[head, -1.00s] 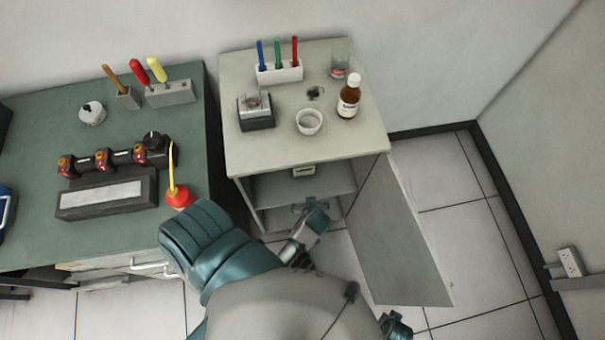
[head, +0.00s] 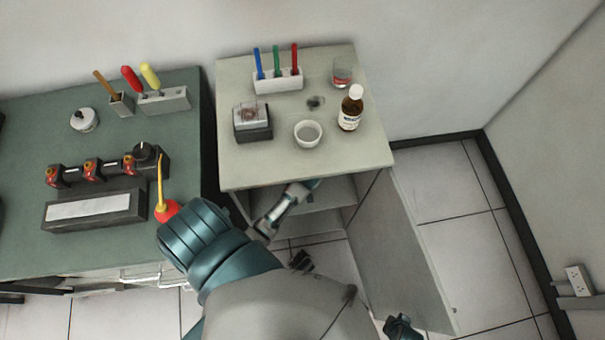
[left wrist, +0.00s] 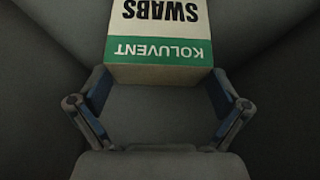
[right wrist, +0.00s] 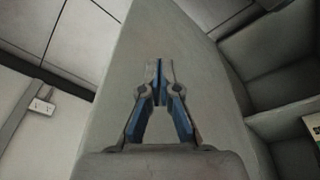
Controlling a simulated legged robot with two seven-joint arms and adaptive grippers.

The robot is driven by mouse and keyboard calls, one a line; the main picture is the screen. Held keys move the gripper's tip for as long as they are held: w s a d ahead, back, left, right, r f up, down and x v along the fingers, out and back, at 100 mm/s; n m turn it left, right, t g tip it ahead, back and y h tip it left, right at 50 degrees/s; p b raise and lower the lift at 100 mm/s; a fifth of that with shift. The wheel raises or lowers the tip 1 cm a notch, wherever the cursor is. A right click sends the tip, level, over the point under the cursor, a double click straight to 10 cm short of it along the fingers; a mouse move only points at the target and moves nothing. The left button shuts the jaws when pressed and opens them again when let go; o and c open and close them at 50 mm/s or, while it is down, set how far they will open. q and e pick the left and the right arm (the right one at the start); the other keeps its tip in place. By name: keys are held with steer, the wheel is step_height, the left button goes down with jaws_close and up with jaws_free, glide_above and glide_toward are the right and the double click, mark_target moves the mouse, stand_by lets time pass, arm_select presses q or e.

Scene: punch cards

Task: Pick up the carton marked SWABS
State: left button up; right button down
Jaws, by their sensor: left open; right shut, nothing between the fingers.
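The carton marked SWABS (left wrist: 158,30) is white with a green band reading KOLUVENT, its lettering upside down in the left wrist view. My left gripper (left wrist: 158,85) is open, with its fingers at either side of the carton's near end. I cannot tell whether they touch it. In the head view my left arm reaches into the open cabinet (head: 305,172), and its gripper and the carton are hidden under the top. My right gripper (right wrist: 160,85) is shut and empty in front of the cabinet door; its hand also shows low in the head view (head: 402,328).
The cabinet door (head: 395,255) stands open at the right. On the cabinet top are a brown bottle (head: 350,110), a white bowl (head: 308,133), a glass (head: 342,72) and a pen holder (head: 278,80). A green bench (head: 30,150) with tools stands left.

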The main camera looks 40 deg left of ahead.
arm_select(q)
steer(key=shift+w+f, duration=0.3)
steer(key=shift+f, duration=0.4)
steer(key=shift+d+r, duration=0.15)
steer(key=shift+c, duration=0.7)
steer(key=shift+s+a, duration=0.1)
steer(key=shift+a, duration=0.15)
steer(key=c, duration=1.1)
steer(key=shift+c, duration=0.2)
